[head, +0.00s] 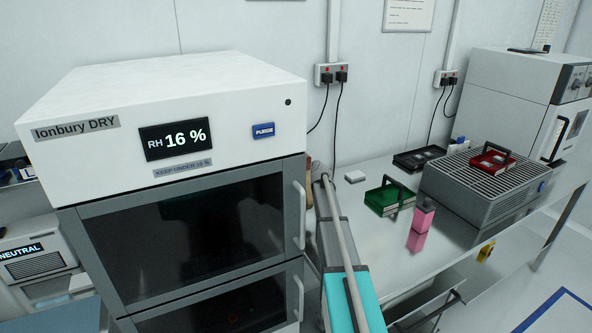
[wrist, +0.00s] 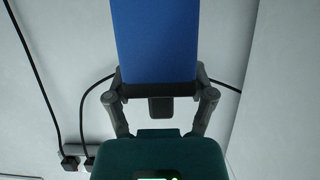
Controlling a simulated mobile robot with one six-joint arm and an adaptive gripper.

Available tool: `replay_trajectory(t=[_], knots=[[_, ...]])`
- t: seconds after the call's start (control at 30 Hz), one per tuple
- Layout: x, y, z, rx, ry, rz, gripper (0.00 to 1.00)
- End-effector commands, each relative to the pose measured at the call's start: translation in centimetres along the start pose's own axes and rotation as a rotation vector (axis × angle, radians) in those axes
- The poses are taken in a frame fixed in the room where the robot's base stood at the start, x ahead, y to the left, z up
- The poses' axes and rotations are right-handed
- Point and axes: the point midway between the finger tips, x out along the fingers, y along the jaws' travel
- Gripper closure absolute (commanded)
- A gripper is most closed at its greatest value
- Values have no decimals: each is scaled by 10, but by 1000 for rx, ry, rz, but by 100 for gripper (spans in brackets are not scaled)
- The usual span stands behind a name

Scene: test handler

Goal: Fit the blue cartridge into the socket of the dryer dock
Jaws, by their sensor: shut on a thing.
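The blue cartridge (wrist: 154,40) fills the top middle of the wrist view, a plain blue block with its far end cut off by the picture's edge. My gripper (wrist: 160,88) is shut on its near end, with a dark finger at each side. The wall and cables show behind it. In the head view my arm rises at the middle, right of the white cabinet marked Ionbury DRY (head: 165,85); the gripper and cartridge cannot be made out there. I cannot make out the dryer dock's socket in either view.
A bench (head: 350,205) right of the cabinet bears a green carrier (head: 390,198), a pink bottle (head: 423,218) and a grey vented unit (head: 480,195) with a red tray (head: 492,160) on top. A white oven (head: 515,95) stands behind. Cables hang from wall sockets (head: 331,75).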

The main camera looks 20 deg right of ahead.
Motion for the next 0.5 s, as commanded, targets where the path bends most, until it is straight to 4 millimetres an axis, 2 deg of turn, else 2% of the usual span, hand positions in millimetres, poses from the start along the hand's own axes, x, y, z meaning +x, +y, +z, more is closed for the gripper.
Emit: replay_trajectory(t=[0.5], knots=[[4, 0, 9, 0, 0, 0, 88]])
